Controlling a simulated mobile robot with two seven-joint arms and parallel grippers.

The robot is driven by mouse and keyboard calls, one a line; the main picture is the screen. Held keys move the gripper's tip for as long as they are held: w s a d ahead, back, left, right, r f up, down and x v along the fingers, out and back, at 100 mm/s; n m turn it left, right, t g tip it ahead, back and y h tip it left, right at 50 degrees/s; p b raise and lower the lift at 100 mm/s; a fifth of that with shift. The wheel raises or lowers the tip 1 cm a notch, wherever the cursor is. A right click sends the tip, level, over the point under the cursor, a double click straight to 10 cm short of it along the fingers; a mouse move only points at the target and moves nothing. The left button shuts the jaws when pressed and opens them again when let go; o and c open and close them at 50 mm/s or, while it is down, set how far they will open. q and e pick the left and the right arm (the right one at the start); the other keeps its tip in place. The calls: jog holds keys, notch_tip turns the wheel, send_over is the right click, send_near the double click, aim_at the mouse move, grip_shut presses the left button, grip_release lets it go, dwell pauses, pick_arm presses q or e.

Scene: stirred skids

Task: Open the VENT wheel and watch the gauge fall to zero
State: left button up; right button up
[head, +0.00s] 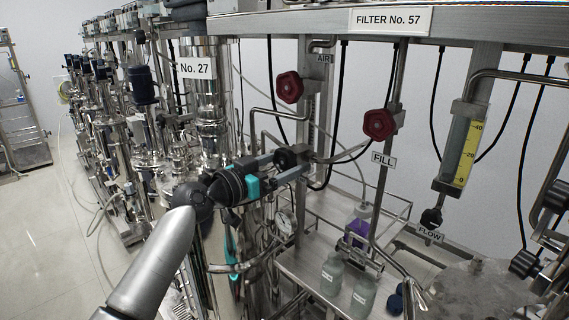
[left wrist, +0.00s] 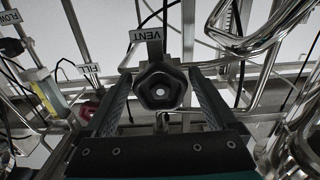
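The VENT wheel (left wrist: 160,88) is a dark lobed handwheel with a pale centre, under an upside-down VENT label (left wrist: 146,36) in the left wrist view. My left gripper (left wrist: 160,82) has its two fingers apart, one on each side of the wheel. Narrow gaps seem to show beside the rim; contact is not clear. In the head view the black wheel (head: 287,158) shows between the fingers of the left gripper (head: 290,167). A round gauge (head: 285,223) shows below it, its needle too small to read. My right gripper is not in view.
Red wheels stand at AIR (head: 290,87) and FILL (head: 380,124), close to the left gripper. A sight tube with a yellow scale (head: 468,153) and a FLOW knob (head: 431,218) are at the right. Bottles (head: 332,274) stand on a lower shelf. Steel pipes crowd the area.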

pick_arm(q)
jog(key=c, duration=1.1)
